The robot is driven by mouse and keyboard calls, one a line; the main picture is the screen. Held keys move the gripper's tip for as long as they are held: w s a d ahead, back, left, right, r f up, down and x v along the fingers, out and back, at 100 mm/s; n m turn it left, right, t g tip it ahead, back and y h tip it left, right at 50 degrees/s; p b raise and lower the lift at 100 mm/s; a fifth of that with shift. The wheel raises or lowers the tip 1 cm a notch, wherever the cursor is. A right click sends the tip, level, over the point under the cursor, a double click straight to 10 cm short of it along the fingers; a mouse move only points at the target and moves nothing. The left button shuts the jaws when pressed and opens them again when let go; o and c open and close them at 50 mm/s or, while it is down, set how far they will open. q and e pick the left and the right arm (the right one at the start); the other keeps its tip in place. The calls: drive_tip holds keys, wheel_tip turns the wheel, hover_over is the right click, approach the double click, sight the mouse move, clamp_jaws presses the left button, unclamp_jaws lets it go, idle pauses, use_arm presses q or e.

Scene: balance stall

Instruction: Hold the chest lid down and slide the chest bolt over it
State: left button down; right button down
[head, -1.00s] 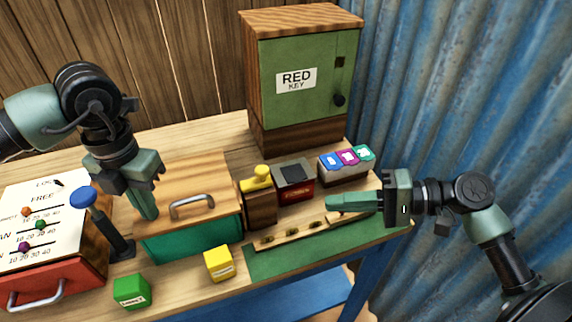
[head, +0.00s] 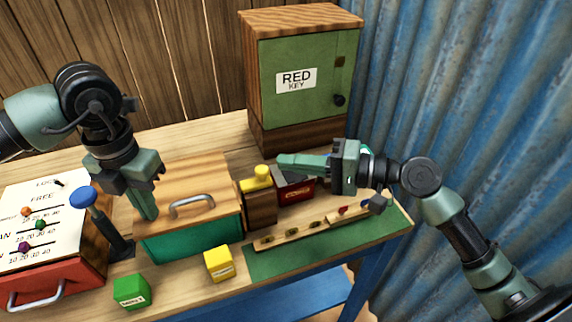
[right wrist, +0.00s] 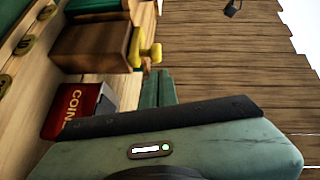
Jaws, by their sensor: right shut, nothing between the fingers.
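The chest (head: 195,242) is a teal box with a flat wooden lid (head: 185,172) and a grey handle, and the lid lies down on it. My left gripper (head: 150,214) looks shut, its fingertips at the lid's front left part, seemingly touching it. The yellow chest bolt (head: 261,175) sits on a brown wooden block (head: 260,208) right of the chest, not over the lid. My right gripper (head: 282,160) is shut and empty, its fingertips just behind and right of the bolt. The right wrist view shows the bolt's yellow knob (right wrist: 152,52) close beyond the fingertips.
A red coin box (head: 297,192) stands right of the bolt block. A green cabinet (head: 310,90) stands behind. A yellow cube (head: 219,264), a green cube (head: 132,292) and a blue-topped lever (head: 84,197) are in front and left. A wooden strip lies on the green mat (head: 380,232).

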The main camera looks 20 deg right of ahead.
sight(267, 175)
drive_tip(key=shift+s+a+f, duration=0.1)
drive_tip(key=shift+a, duration=0.55)
drive_tip(key=a, duration=0.4)
use_arm(q)
drive_tip(key=shift+d, duration=0.25)
use_arm(e)
drive_tip(key=shift+s, duration=0.1)
